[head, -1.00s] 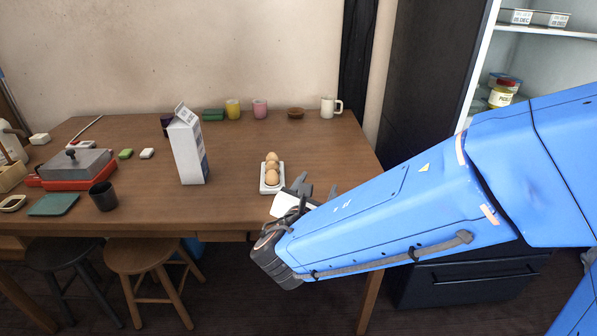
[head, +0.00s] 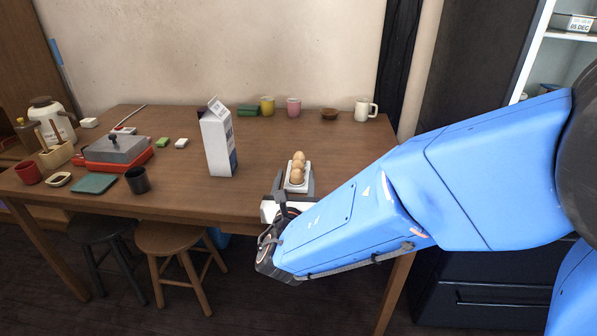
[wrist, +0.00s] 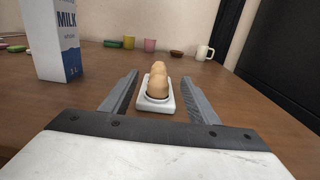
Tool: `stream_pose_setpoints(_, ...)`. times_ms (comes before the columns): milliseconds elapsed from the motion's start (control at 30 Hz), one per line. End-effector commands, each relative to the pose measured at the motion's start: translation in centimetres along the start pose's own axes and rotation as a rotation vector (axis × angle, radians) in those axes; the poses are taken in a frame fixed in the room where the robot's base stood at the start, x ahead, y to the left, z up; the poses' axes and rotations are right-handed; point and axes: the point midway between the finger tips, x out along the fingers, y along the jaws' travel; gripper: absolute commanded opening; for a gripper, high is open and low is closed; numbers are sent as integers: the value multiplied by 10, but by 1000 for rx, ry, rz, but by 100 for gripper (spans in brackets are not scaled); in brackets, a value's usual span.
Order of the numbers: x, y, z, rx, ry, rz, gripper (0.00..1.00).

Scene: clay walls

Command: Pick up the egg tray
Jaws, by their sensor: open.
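The egg tray (head: 291,187) is a small white tray with a row of brown eggs (head: 298,168), standing on the wooden table near its front edge. In the wrist view the egg tray (wrist: 168,105) lies between and slightly beyond the fingers, with the eggs (wrist: 158,82) in line away from me. My gripper (head: 293,182) is open, its fingers on either side of the tray's near end. In the wrist view my gripper (wrist: 162,95) shows a gap between each finger and the tray. The gripper's underside is hidden.
A milk carton (head: 217,140) stands on the table (head: 190,194) to the left of the tray. Cups and a white mug (head: 364,111) line the back edge. Stools (head: 172,238) stand in front.

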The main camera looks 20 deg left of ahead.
Motion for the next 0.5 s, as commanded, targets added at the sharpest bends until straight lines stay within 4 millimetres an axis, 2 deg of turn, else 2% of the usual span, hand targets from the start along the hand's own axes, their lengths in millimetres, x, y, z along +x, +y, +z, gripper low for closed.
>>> stream_pose_setpoints(33, 10, -1, 0, 1, -1, -4, 55)
stream_pose_setpoints(200, 34, -1, 0, 1, 0, -3, 55)
stream_pose_setpoints(500, 48, -1, 0, 1, -1, -2, 55)
